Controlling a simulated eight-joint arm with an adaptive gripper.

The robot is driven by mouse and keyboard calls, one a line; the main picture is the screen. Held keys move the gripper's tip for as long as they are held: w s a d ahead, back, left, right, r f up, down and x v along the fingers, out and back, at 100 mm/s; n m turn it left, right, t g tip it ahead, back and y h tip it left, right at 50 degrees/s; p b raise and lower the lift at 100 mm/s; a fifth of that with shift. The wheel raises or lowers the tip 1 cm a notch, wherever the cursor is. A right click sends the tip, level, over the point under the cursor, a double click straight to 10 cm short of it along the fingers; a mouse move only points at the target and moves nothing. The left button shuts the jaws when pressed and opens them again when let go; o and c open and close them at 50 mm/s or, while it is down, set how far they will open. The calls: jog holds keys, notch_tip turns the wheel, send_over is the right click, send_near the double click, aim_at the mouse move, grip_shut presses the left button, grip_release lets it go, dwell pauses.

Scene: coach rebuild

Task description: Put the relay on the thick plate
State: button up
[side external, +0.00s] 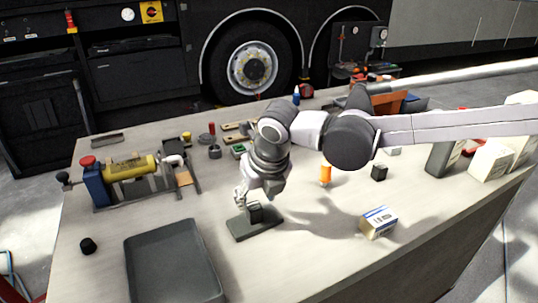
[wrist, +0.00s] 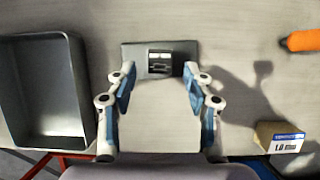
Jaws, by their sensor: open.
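The relay, a small dark block (wrist: 160,63), sits on the thick plate (wrist: 134,53), a flat dark grey rectangle, near its middle. In the side view the relay (side external: 256,213) is partly hidden by my gripper and rests on the plate (side external: 246,231). My gripper (wrist: 160,72) is open, pointing down over the plate, with one blue-padded finger on each side of the relay and a gap to both. In the side view my gripper (side external: 247,203) is low, close above the plate.
A grey tray (side external: 134,268) lies left of the plate. A white-and-blue carton (side external: 378,222), an orange cylinder (side external: 326,174) and another black block (side external: 379,172) stand to the right. A yellow cylinder device (side external: 130,170) is at back left. Bare table lies in front of the plate.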

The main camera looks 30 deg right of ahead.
jog(key=v, duration=0.7)
jog(key=s+d+f+m, duration=0.1)
jog(key=s+d+m, duration=0.2)
jog(key=d+m, duration=0.4)
jog(key=s+d+f+m+t, duration=0.1)
jog(key=s+d+m, duration=0.2)
jog(key=d+m, duration=0.5)
jog(key=s+d+f+m, duration=0.1)
jog(key=s+d+m, duration=0.2)
jog(key=d+m, duration=0.5)
jog(key=shift+s+d+f+m+t, duration=0.1)
jog(key=shift+d+f+m+t, duration=0.1)
jog(key=shift+m, duration=0.7)
jog(key=shift+s+d+f+m+t, duration=0.1)
jog(key=shift+f+m, duration=0.05)
jog(key=shift+m, duration=0.75)
jog(key=s+d+f+m, duration=0.1)
jog(key=m, duration=0.1)
jog(key=s+d+f+m, duration=0.1)
jog(key=m, duration=0.2)
jog(key=s+d+f+m, duration=0.1)
jog(key=s+d+m, duration=0.1)
jog(key=m, duration=0.1)
jog(key=shift+f+t, duration=0.25)
jog(key=shift+t, duration=0.15)
jog(key=shift+s+d+f+m, duration=0.2)
jog(key=shift+m, duration=0.5)
